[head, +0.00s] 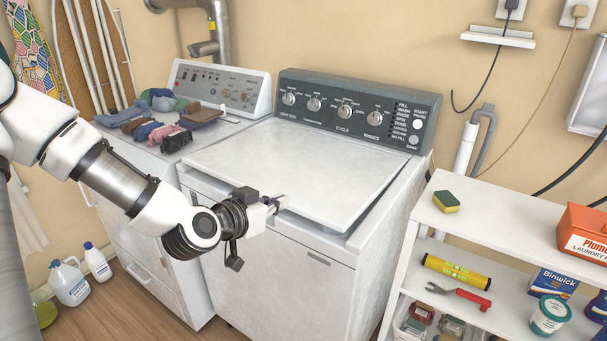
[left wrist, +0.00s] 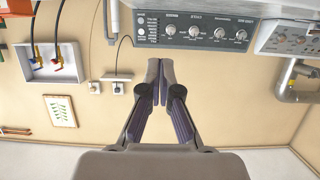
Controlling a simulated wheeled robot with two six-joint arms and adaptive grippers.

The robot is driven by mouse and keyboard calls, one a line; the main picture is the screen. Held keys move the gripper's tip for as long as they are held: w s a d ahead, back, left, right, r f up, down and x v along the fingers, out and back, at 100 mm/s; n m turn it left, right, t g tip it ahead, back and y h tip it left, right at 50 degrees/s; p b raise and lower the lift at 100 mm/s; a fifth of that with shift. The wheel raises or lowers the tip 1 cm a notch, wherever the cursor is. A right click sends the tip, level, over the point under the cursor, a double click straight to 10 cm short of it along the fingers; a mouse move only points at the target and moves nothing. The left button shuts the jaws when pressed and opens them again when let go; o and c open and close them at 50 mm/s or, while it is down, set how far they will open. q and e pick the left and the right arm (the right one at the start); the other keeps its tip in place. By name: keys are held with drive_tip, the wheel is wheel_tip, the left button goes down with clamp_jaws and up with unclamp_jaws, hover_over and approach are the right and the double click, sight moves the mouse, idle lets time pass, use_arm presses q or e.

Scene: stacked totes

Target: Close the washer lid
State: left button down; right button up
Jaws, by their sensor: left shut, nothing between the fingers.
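The white washer (head: 285,270) stands in the middle of the head view. Its lid (head: 300,165) lies low over the top, nearly flat, with a narrow dark gap under its front edge at the right. My left gripper (head: 279,203) is shut and empty at the middle of the lid's front edge; I cannot tell whether it touches the lid. In the left wrist view, which is upside down, the closed fingers (left wrist: 160,72) point towards the washer's control panel (left wrist: 195,30); the lid is not seen there. My right gripper is not in view.
A dryer (head: 170,205) with folded clothes (head: 155,120) on top stands left of the washer. A white shelf (head: 480,226) close on the right holds a sponge (head: 446,201), an orange detergent box (head: 585,235) and tools. Bottles (head: 70,284) stand on the floor at the left.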

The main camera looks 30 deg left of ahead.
use_arm(q)
hover_over(304, 209)
drive_tip(key=s+d, duration=0.2)
wheel_tip(304, 209, down, 4)
drive_tip(key=f, duration=0.3)
drive_tip(key=shift+s+a, duration=0.2)
drive_tip(key=shift+a, duration=0.15)
drive_tip(key=shift+f, duration=0.4)
drive_tip(key=f+b, duration=0.2)
drive_tip(key=f, duration=0.1)
drive_tip(key=f+b, duration=0.2)
drive_tip(key=shift+s+f, duration=0.1)
drive_tip(key=shift+s, duration=0.15)
drive_tip(key=shift+s+f+b, duration=0.15)
drive_tip(key=shift+f+b, duration=0.15)
drive_tip(key=shift+r, duration=0.1)
